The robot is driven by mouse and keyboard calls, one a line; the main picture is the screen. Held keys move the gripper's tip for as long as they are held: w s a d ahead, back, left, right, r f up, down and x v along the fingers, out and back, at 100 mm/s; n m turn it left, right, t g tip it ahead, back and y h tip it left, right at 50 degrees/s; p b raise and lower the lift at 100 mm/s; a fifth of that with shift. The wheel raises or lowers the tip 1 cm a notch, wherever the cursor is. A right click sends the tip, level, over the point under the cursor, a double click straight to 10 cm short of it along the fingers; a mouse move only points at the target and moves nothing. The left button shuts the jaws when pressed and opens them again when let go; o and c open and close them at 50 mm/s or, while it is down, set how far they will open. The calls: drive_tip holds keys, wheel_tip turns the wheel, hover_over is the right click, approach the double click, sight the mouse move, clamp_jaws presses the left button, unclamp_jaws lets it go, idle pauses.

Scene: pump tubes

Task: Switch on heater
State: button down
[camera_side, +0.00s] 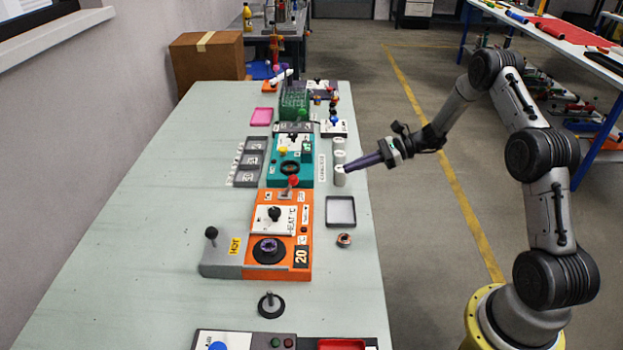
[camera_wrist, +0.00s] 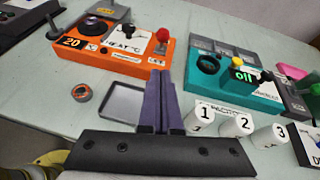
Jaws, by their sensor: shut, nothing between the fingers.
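The orange heater box (camera_side: 305,225) stands on the table in the side view, with a white "HEAT °C" panel and a black knob (camera_side: 274,213). Its display (camera_side: 301,256) reads 20. A red-tipped lever (camera_side: 292,181) stands at its far end; the red tip also shows in the wrist view (camera_wrist: 162,34). A dark round dial (camera_side: 268,250) is at the near end. A grey block (camera_side: 222,262) marked HOT adjoins it on the left. My gripper (camera_side: 346,167) is shut and empty, right of the heater and beyond it, close to the white cylinders. Its purple fingers show in the wrist view (camera_wrist: 160,100).
A teal device (camera_wrist: 232,90) with a lit display and yellow-tipped lever stands beside the heater. White numbered cylinders (camera_wrist: 230,125) stand close to my fingers. A grey tray (camera_side: 340,212) and a small ring-shaped part (camera_side: 344,240) lie right of the heater. The table's left side is clear.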

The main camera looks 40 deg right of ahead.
drive_tip(key=shift+s+d+f+m, duration=0.3)
drive_tip(key=shift+s+d+f, duration=0.15)
drive_tip(key=shift+d+f, duration=0.25)
approach(290, 187)
drive_tip(key=f, duration=0.3)
drive_tip(key=shift+w+d+f, duration=0.1)
drive_tip(key=shift+w+f, duration=0.2)
drive_tip(key=shift+w+a+r, duration=0.65)
drive_tip(key=shift+a, duration=0.15)
drive_tip(key=shift+w+a+r, duration=0.25)
drive_tip(key=shift+w+a, duration=0.1)
drive_tip(key=shift+a, duration=0.15)
drive_tip(key=shift+r, duration=0.15)
